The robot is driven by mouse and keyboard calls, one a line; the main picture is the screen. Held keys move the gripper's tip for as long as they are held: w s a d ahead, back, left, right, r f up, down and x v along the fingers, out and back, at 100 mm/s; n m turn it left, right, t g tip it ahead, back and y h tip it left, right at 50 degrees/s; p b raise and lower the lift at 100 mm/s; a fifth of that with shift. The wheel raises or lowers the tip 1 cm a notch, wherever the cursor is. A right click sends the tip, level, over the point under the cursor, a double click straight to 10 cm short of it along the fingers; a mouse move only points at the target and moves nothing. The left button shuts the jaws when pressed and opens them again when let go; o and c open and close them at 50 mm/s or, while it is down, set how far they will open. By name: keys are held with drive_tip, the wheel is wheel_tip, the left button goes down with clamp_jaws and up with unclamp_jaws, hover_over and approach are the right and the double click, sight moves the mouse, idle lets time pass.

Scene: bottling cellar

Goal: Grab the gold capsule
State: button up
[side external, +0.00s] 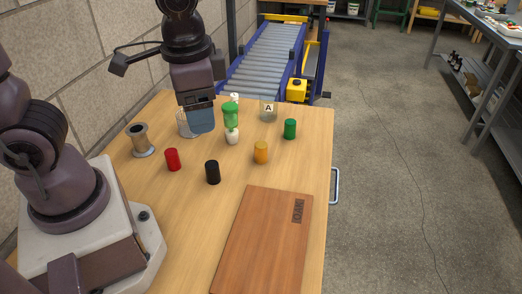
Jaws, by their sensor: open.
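The gold capsule (261,153) stands upright on the wooden table, right of centre, between the black capsule (213,173) and the green capsule (290,129). My gripper (200,104) is open, to the left of and farther back than the gold capsule, and apart from it. It is above or in front of a clear container with a blue part (201,122); I cannot tell whether they touch. Its fingertips are hard to make out. A red capsule (172,160) stands at the left.
A clear container marked A (268,110) is farther back. A metal spool (140,140) stands at left. A wooden board (262,245) lies in front; the table between is clear.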

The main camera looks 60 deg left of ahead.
drive_tip(key=w+f+m+g+y, duration=0.3)
drive_tip(key=w+f+m+y, duration=0.2)
drive_tip(key=f, duration=0.4)
drive_tip(key=m+t+y, duration=0.4)
drive_tip(key=m+y, duration=0.3)
drive_tip(key=m, duration=0.4)
approach(263, 148)
drive_tip(key=s, duration=0.1)
drive_tip(key=s+d+f, duration=0.1)
drive_tip(key=s, duration=0.2)
drive_tip(key=shift+s+d+f, duration=0.15)
drive_tip(key=shift+s+d, duration=0.15)
drive_tip(key=shift+s, duration=0.05)
drive_tip(key=w+m+t, duration=0.1)
drive_tip(key=w+r+m+t, duration=0.1)
drive_tip(key=w, duration=0.1)
drive_tip(key=shift+d+r, duration=0.15)
drive_tip(key=shift+d, duration=0.05)
drive_tip(key=shift+w+a, duration=0.15)
drive_tip(key=shift+a, duration=0.15)
drive_tip(key=x, duration=0.7)
drive_tip(key=shift+x, duration=2.65)
drive_tip(key=shift+a, duration=0.1)
drive_tip(key=c, duration=0.7)
